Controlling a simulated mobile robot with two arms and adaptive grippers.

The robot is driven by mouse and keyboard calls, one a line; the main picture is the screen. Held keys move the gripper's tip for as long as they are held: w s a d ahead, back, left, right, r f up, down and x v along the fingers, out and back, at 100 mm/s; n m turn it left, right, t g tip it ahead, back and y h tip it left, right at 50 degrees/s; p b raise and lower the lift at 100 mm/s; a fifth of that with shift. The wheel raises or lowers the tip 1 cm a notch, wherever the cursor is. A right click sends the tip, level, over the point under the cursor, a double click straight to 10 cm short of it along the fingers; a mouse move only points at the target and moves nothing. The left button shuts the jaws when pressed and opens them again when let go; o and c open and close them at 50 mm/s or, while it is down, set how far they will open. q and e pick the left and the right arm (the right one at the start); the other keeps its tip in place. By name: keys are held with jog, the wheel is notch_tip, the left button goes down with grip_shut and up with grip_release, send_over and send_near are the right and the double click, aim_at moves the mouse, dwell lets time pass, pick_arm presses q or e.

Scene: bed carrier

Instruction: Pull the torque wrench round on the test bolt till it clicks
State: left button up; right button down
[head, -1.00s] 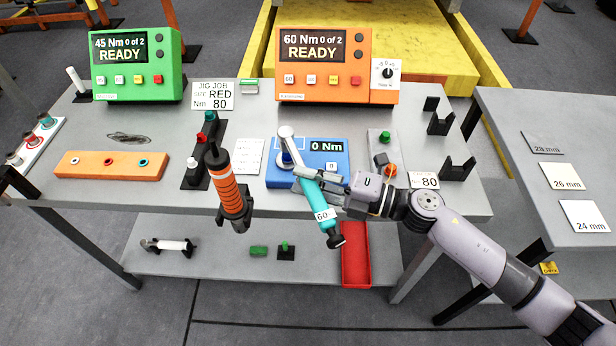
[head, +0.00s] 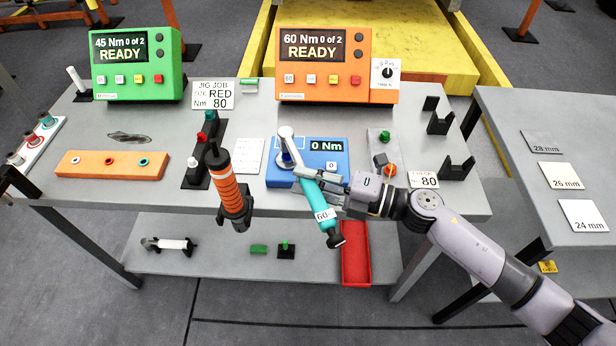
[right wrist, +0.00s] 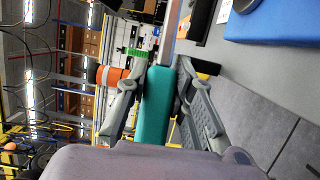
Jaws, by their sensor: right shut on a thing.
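The torque wrench (head: 318,207) has a teal handle with a "60" label and a dark end knob. Its grey head (head: 287,141) sits over the test bolt on the blue tester (head: 335,168), whose display reads "0 Nm"; the bolt itself is mostly hidden. The wrench slants from the tester toward the front, its handle reaching past the table's front edge. My right gripper (head: 325,188) is shut on the upper handle. In the right wrist view the teal handle (right wrist: 156,108) lies between both fingers. My left gripper is not in view.
An orange-handled tool (head: 229,190) stands left of the wrench. Behind are a green controller (head: 136,88) and an orange controller (head: 323,90), both reading "READY". A red tray (head: 355,262) lies on the lower shelf.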

jog(key=shift+f+b, duration=0.95)
jog(key=shift+f, duration=0.25)
dwell(1.7)
jog(key=shift+s+a+m+t+h+p, duration=0.25)
jog(key=shift+a+m+t+h+p, duration=0.15)
jog(key=shift+a+m+t+p, duration=0.7)
dwell(1.1)
jog(key=shift+d+n, duration=0.3)
jog(key=shift+n, duration=0.1)
jog(key=shift+w+d+n+g+y+b, duration=0.15)
jog(key=shift+d+n+g+y+b, duration=0.15)
jog(key=shift+d+n+g, duration=0.25)
jog(key=shift+a+r, duration=0.1)
jog(key=shift+a+r+p, duration=0.1)
jog(key=shift+r+p, duration=2.85)
